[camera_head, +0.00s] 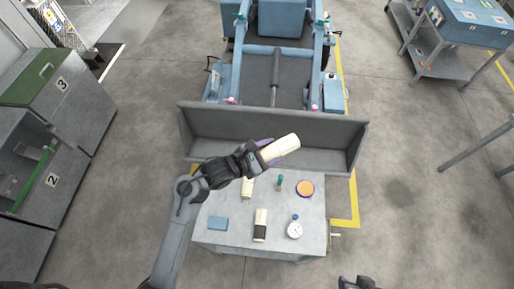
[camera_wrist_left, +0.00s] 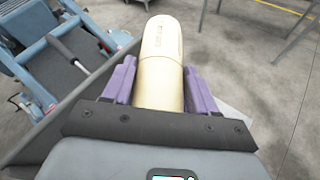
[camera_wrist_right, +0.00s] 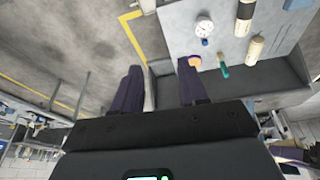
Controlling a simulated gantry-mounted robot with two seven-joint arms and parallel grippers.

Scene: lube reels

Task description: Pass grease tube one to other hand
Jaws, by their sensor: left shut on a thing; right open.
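A cream grease tube (camera_head: 281,148) is held by my left gripper (camera_head: 266,156) above the far part of the table. In the left wrist view the tube (camera_wrist_left: 161,60) sits between the two purple fingers (camera_wrist_left: 160,88) and points away from the palm. My right gripper (camera_wrist_right: 158,88) is open with nothing between its fingers. In the head view only a small dark part of my right gripper (camera_head: 358,283) shows at the bottom edge, well apart from the tube. Two more cream tubes, one upright-looking with a dark band (camera_head: 260,226) and one partly hidden (camera_head: 247,188), are on the table.
The grey table (camera_head: 275,222) also holds a dial gauge (camera_head: 294,230), a blue box (camera_head: 217,223), a green-topped item (camera_head: 280,183) and an orange and purple round item (camera_head: 305,188). A dark grey trough (camera_head: 325,137) stands behind it. Grey cabinets (camera_head: 75,110) stand at the left.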

